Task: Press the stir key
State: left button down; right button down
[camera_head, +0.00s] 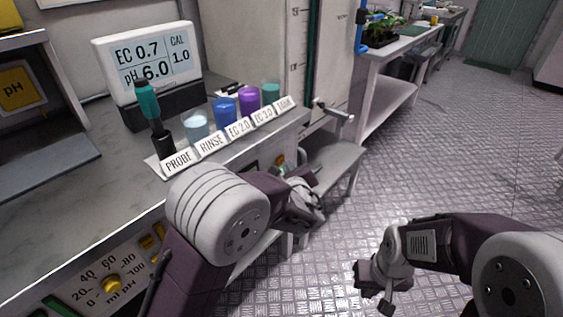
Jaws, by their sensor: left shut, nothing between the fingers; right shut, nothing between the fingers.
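No key that I can read as the stir key shows. An orange-yellow button (280,160) is on the bench front, just above my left forearm. More yellow keys (152,242) are on the front panel at lower left, partly hidden by my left arm. My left gripper (314,178) is shut and empty in front of the bench's right end, a little right of the orange-yellow button; I cannot tell if it touches anything. My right gripper (386,303) is shut and empty over the open floor, well away from the bench.
The bench holds a meter display (150,62), a teal-handled probe (150,108) in a dark holder and a row of cups, including a purple cup (249,97), behind labels. A yellow knob (112,284) sits on the front panel. The floor (440,180) at right is clear.

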pick_arm(q)
jog(key=shift+s+d, duration=0.25)
jog(key=shift+d, duration=0.05)
jog(key=s+d, duration=0.1)
jog(key=d, duration=0.1)
jog(key=s+d, duration=0.2)
dwell(0.5)
dwell(0.6)
